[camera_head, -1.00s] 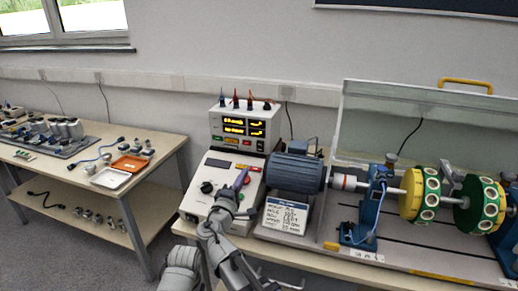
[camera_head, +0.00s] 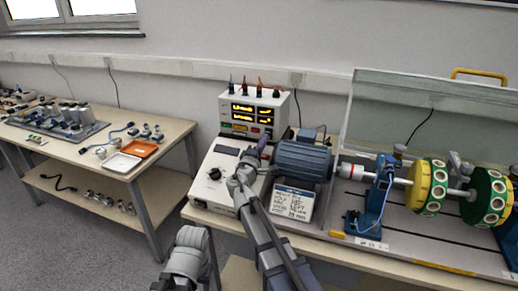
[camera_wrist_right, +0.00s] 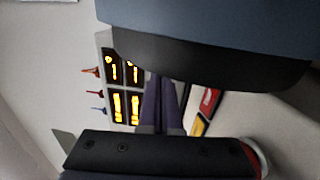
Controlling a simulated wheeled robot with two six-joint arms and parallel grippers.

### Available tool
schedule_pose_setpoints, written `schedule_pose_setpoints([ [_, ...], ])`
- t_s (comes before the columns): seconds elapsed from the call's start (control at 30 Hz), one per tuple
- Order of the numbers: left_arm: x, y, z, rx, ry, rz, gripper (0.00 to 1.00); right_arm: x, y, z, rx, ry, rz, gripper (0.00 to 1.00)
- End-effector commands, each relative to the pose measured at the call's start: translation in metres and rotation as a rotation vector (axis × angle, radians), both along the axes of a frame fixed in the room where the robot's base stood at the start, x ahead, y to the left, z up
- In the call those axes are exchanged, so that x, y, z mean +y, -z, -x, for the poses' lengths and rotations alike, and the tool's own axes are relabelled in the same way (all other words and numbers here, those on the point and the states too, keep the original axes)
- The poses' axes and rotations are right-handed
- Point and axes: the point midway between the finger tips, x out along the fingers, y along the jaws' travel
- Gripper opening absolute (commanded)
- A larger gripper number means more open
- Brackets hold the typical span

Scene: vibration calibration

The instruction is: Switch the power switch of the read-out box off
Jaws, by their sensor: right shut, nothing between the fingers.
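The read-out box (camera_head: 284,106) is a pale box with yellow-lit displays, standing at the back of the bench with coloured plugs on top. It also shows turned sideways in the right wrist view (camera_wrist_right: 104,42). Coloured labels, one red (camera_wrist_right: 209,100) and one yellow (camera_wrist_right: 197,126), sit beside its displays there. My right gripper (camera_head: 262,143) is shut and empty, its purple fingers in front of the box's lower right front. In the right wrist view the fingers (camera_wrist_right: 162,105) hide part of the front. I cannot make out the power switch. My left gripper is out of view.
A pale control unit with a black knob (camera_head: 214,174) sits in front of the read-out box. A blue-grey motor (camera_head: 304,160) stands close to the right of my gripper, with a shaft and green and yellow discs (camera_head: 428,186) beyond. A second table (camera_head: 170,133) is at left.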

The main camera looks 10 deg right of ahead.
Motion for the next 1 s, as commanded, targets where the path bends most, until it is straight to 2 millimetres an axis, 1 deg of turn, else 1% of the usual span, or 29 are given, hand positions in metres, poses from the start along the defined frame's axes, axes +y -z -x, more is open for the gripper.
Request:
schedule_pose_setpoints([
  [0.03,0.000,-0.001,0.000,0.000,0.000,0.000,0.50,-0.004,-0.001,-0.007,0.000,0.002,0.000,0.00],
  [0.2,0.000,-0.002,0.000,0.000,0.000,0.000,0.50,-0.010,-0.002,-0.015,0.000,0.001,0.001,0.00],
  [0.6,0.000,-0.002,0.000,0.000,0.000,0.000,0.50,-0.011,-0.002,-0.016,0.000,0.000,0.000,0.00],
  [0.8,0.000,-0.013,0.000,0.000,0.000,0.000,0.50,-0.017,-0.014,-0.026,0.000,0.001,0.001,0.00],
  [1.0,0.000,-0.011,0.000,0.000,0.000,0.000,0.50,-0.019,-0.011,-0.028,0.000,0.002,0.004,0.00],
])
